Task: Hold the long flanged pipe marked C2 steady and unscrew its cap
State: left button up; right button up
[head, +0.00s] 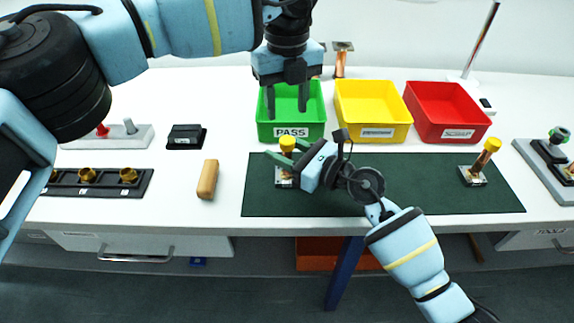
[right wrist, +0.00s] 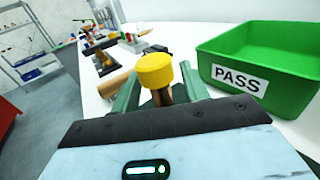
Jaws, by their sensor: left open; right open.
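A copper flanged pipe with a yellow cap (head: 287,144) stands upright on the left part of the dark green mat (head: 400,190). My right gripper (head: 284,153) is open, its green fingers on either side of this pipe just below the cap. In the right wrist view the yellow cap (right wrist: 154,71) shows between the open fingers. A second pipe with a yellow cap (head: 492,145) leans at the mat's right. No C2 mark is readable on either. My left gripper (head: 287,105) is open and empty, pointing down over the green PASS bin (head: 291,133).
A yellow bin (head: 372,133) and a red bin (head: 446,132) stand behind the mat. A wooden block (head: 207,179) and a black rack with brass fittings (head: 105,190) lie left. The mat's middle is partly under my right arm.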

jog(key=shift+w+a, duration=0.3)
jog(key=shift+a, duration=0.15)
grip_shut()
